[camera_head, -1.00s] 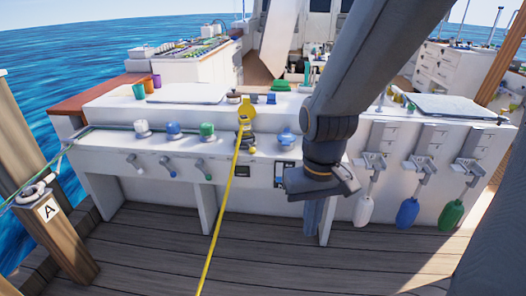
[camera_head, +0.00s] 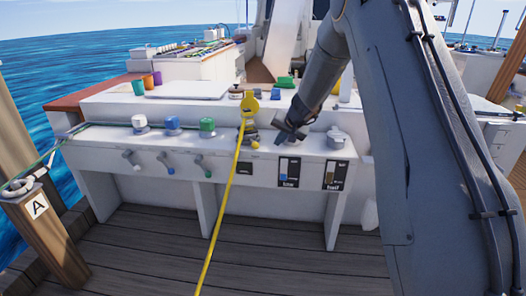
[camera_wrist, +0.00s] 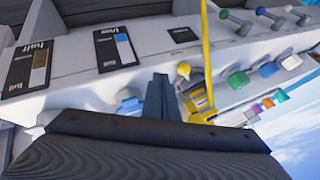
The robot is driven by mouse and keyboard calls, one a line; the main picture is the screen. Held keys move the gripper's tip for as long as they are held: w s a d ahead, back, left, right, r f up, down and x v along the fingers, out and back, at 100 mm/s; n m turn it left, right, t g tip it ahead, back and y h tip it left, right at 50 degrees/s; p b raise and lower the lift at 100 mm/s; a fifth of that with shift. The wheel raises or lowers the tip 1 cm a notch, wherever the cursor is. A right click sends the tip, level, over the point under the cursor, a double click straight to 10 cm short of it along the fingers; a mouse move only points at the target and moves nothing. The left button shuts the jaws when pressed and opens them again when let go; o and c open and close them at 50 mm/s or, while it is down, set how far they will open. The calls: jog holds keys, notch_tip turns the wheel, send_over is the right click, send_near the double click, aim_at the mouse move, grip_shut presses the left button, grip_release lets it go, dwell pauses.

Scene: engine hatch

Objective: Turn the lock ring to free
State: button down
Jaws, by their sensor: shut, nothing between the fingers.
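A yellow fitting (camera_head: 250,104) stands at the panel with a yellow line (camera_head: 228,185) running down from it. A dark ring-like collar (camera_head: 248,134) with a small yellow knob surrounds its foot; this looks like the lock ring, but its marks are too small to read. The fitting also shows in the wrist view (camera_wrist: 199,101), just right of my fingers. My gripper (camera_head: 285,136) is shut and empty, right of the collar and apart from it. In the wrist view its fingertips (camera_wrist: 158,84) lie between the fitting and a partly hidden blue knob (camera_wrist: 128,101).
White, blue and green knobs (camera_head: 207,126) stand left on the ledge, with small levers below. A grey knob (camera_head: 337,137) is at the right. Two gauge plates (camera_head: 333,176) are on the front face. My arm covers the right side. The deck (camera_head: 150,245) in front is clear.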

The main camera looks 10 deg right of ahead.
aim_at(252, 142)
jog(key=shift+w+d+f, duration=0.1)
jog(key=shift+w+d, duration=0.05)
jog(key=shift+w, duration=0.25)
jog(key=p+x, duration=0.1)
jog(key=x, duration=0.9)
jog(key=shift+w+f, duration=0.1)
jog(key=shift+f, duration=0.05)
jog(key=shift+w+a+r+p, duration=0.2)
jog(key=shift+w+a+p, duration=0.1)
jog(key=shift+a, duration=0.2)
jog(key=shift+w+a+r+p, duration=0.2)
jog(key=shift+w+a, duration=0.15)
jog(key=shift+a, duration=0.15)
jog(key=shift+w+a+r, duration=0.15)
jog(key=shift+w+a, duration=0.35)
jog(key=shift+a, duration=0.1)
